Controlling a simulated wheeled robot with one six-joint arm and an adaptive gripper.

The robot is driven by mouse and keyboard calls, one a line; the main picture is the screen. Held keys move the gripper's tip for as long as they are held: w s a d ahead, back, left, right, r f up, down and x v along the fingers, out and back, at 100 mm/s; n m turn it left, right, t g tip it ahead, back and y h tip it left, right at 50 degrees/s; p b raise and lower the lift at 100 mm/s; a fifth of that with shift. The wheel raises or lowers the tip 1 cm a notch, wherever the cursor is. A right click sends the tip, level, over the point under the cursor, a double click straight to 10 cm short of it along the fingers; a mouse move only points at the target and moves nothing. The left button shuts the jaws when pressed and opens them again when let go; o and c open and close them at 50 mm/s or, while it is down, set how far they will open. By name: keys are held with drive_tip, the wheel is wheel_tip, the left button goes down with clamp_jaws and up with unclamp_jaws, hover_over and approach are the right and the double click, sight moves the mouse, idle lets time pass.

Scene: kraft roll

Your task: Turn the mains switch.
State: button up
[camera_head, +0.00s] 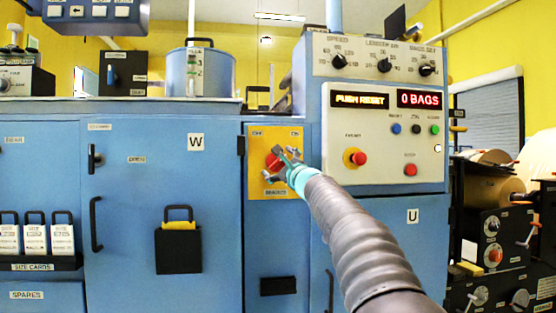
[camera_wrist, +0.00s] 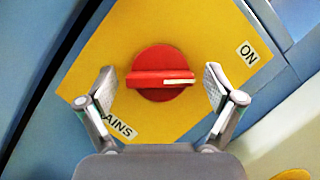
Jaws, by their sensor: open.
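The mains switch is a round red rotary knob with a raised bar handle (camera_wrist: 160,80), on a yellow plate (camera_wrist: 195,25). In the wrist view, the bar lies nearly level and its white mark is at the right end. The ON label (camera_wrist: 247,53) is up and right of it; the MAINS label (camera_wrist: 113,124) is partly hidden by a finger. In the head view, the red knob (camera_head: 273,162) is partly covered by my gripper (camera_head: 281,165). My gripper is open, its fingers on either side of the knob, with gaps seen between pads and bar.
The switch plate is set in a blue cabinet front. To its right is a control panel (camera_head: 385,170) with a PUSH RESET display and several buttons, including a red one on yellow (camera_head: 357,158). A blue door with a black handle (camera_head: 96,224) is at left.

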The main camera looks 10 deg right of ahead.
drive_tip(key=shift+w, duration=0.2)
drive_tip(key=c, duration=1.1)
drive_tip(key=shift+c, duration=0.2)
